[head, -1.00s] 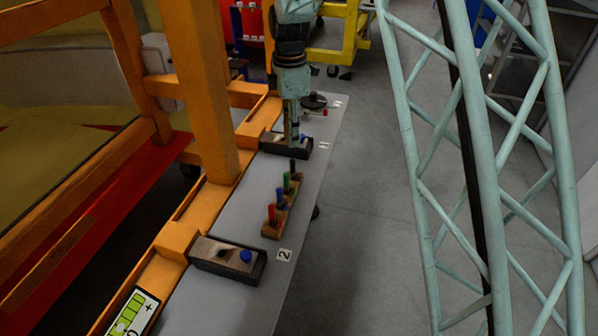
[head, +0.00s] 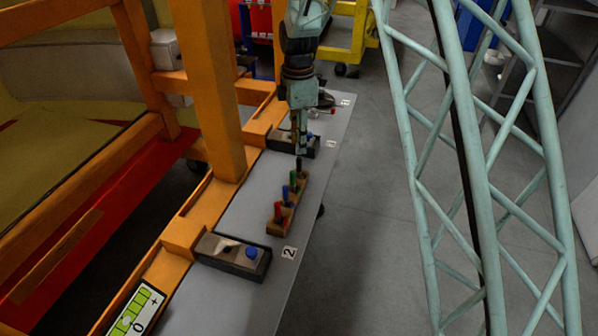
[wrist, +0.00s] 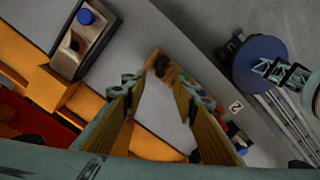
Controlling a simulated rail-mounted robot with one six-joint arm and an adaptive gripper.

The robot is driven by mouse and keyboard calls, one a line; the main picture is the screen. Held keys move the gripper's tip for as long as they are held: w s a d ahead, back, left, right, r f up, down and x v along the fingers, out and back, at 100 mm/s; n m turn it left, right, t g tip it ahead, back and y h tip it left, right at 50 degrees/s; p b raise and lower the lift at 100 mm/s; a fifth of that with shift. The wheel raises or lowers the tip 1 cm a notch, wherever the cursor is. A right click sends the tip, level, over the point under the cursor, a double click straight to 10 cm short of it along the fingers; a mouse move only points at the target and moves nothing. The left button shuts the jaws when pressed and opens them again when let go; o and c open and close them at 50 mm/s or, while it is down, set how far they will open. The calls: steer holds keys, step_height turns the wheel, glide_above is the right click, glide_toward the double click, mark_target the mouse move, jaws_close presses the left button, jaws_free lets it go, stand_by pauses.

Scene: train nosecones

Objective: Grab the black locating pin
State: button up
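The black locating pin (head: 299,166) stands upright at the far end of a brown wooden rack (head: 275,229) in the head view. My gripper (head: 301,152) hangs just above and behind it, pointing down; I cannot tell whether they touch. In the wrist view my gripper (wrist: 160,88) is open, its two fingers wide apart with nothing between them. The rack's end (wrist: 155,57) shows beyond the fingertips with a dark shape on it, perhaps the black pin. The right finger hides part of the rack.
Green (head: 293,183), blue (head: 285,196) and red (head: 278,212) pins stand in a row beside the black one. Dark blocks with blue knobs sit nearer (head: 233,256) and farther (head: 308,149) on the grey table (head: 236,215). An orange frame (head: 203,90) borders the left.

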mark_target(299, 165)
steer(key=shift+f, duration=2.7)
steer(key=shift+f, duration=0.15)
steer(key=shift+f+p, duration=0.35)
steer(key=shift+f, duration=2.1)
jaws_close()
